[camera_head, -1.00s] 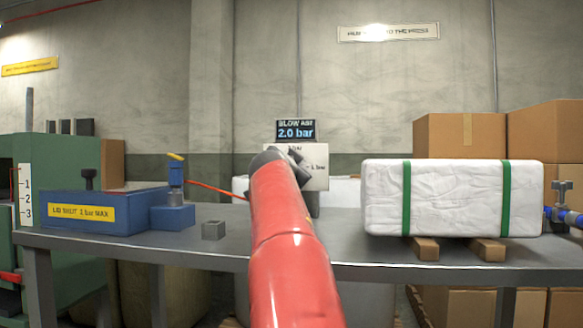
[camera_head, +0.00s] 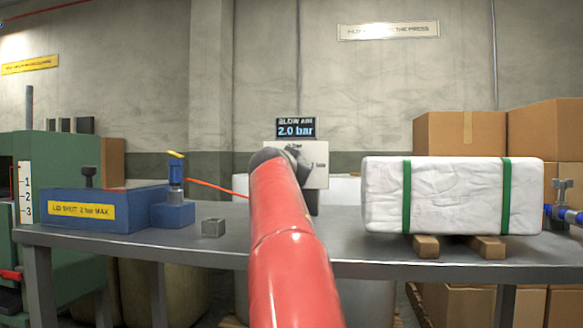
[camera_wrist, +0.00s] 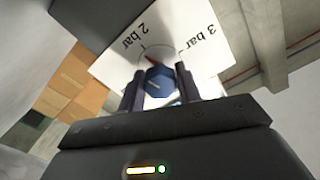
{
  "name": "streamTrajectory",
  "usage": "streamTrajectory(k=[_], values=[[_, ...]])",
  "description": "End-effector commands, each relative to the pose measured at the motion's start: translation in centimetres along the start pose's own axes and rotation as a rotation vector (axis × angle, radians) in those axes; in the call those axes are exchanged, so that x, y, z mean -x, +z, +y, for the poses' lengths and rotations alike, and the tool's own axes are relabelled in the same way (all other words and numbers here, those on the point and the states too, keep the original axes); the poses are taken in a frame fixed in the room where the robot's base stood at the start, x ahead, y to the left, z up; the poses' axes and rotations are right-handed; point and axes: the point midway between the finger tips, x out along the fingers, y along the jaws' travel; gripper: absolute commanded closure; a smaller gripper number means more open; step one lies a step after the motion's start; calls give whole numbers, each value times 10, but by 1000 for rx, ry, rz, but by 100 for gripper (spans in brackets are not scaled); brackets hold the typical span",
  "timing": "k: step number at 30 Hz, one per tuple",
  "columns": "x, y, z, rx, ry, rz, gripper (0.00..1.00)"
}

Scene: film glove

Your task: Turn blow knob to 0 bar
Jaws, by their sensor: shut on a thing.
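The blow knob (camera_wrist: 160,82) is blue and faceted, with a pale line on its face. It sits on a white dial panel (camera_wrist: 112,62) marked 2 bar and 3 bar in the wrist view, with a small red mark beside the knob. My gripper (camera_wrist: 160,86) has its dark fingers on either side of the knob and is shut on it. In the head view the white panel (camera_head: 318,152) stands at the back of the bench. My red arm hides the knob and most of my gripper there. The display (camera_head: 296,128) above reads BLOW AIR 2.0 bar.
A white wrapped bale (camera_head: 455,197) with green straps lies at right. Cardboard boxes (camera_head: 465,130) stand behind it.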

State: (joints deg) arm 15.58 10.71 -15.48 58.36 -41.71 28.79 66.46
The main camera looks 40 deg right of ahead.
Motion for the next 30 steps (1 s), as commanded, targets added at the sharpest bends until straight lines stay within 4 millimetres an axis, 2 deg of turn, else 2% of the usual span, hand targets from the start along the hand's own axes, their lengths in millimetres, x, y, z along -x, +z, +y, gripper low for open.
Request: streamTrajectory(k=[30], values=[[0,-2,0,963,-1,1,89]])
